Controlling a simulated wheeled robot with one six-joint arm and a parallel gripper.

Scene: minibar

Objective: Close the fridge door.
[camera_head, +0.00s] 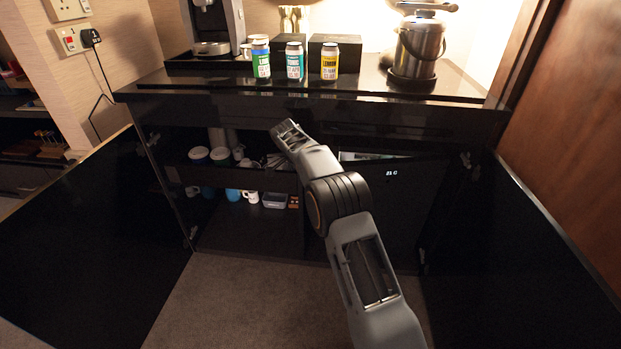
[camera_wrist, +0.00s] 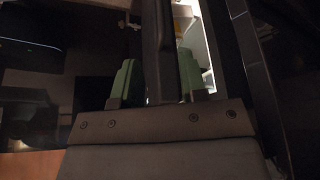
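The black fridge door (camera_head: 392,200), with a small lit display, is inside the cabinet, right of centre in the head view. It stands ajar: a strip of the lit fridge interior (camera_head: 375,156) shows above it. In the wrist view the interior (camera_wrist: 205,45) is bright, right of a dark upright door edge (camera_wrist: 158,50). My gripper (camera_head: 287,130) is under the counter's front edge. In the wrist view its green fingers (camera_wrist: 157,80) are apart, one on each side of the door edge. Firm contact is not clear. My forearm hides part of the door.
Open cabinet doors stand left (camera_head: 90,240) and right (camera_head: 515,255). Shelves left of the fridge hold bowls (camera_head: 220,156) and mugs (camera_head: 250,196). The counter (camera_head: 300,92) above carries several cans, a coffee machine (camera_head: 213,25) and an ice bucket (camera_head: 418,45). The carpet (camera_head: 230,300) between the doors is clear.

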